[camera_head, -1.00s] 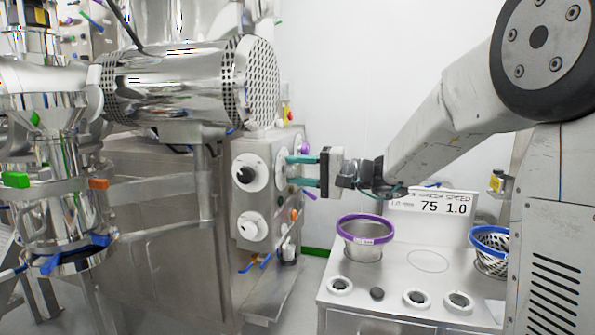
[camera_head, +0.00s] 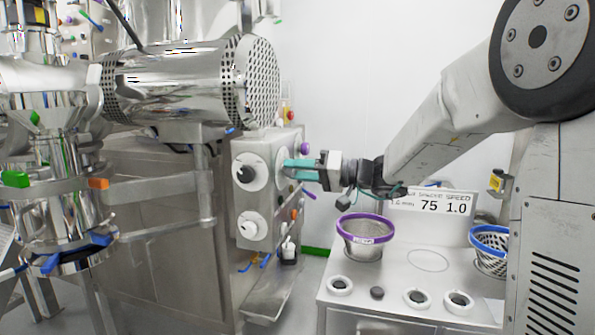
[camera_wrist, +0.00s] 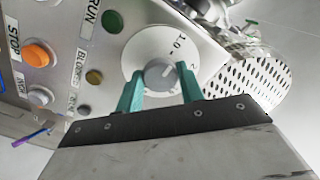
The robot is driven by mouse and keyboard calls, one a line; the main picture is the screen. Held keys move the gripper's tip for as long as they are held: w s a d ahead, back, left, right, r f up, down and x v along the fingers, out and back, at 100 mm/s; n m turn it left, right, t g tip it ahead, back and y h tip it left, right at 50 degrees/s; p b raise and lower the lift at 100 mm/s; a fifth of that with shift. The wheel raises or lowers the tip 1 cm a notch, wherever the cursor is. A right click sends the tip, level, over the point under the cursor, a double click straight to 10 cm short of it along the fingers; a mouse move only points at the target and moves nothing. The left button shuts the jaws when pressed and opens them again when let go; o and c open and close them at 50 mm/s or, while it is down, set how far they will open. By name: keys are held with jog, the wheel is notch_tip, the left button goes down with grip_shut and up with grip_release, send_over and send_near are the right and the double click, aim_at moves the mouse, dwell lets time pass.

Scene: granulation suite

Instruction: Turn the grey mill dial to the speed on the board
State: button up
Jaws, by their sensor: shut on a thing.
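The grey mill dial (camera_wrist: 160,74) sits on a white round plate on the panel in the wrist view. The plate (camera_wrist: 150,45) reads "1.0" at its upper right, with a "2" further round to the right. The dial's pale pointer line slants up and right, seemingly between those two marks. My gripper (camera_wrist: 160,90) has its teal fingers shut on the dial, one on each side. In the head view my gripper (camera_head: 290,169) reaches the panel's right face and hides most of the dial. The board (camera_head: 432,205) shows "75" and "1.0", with "SPEED" above the 1.0.
A black-knobbed dial (camera_head: 247,173) and a white dial (camera_head: 251,226) are on the neighbouring panel face. Near the grey dial are an orange button (camera_wrist: 38,54) under STOP and a green button (camera_wrist: 112,21) by RUN. A purple-rimmed sieve (camera_head: 365,229) stands on the bench.

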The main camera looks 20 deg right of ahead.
jog(key=shift+w+d, duration=0.1)
dwell(0.3)
jog(key=o, duration=1)
jog(key=v, duration=0.7)
jog(key=shift+s+d, duration=0.25)
jog(key=shift+d, duration=0.05)
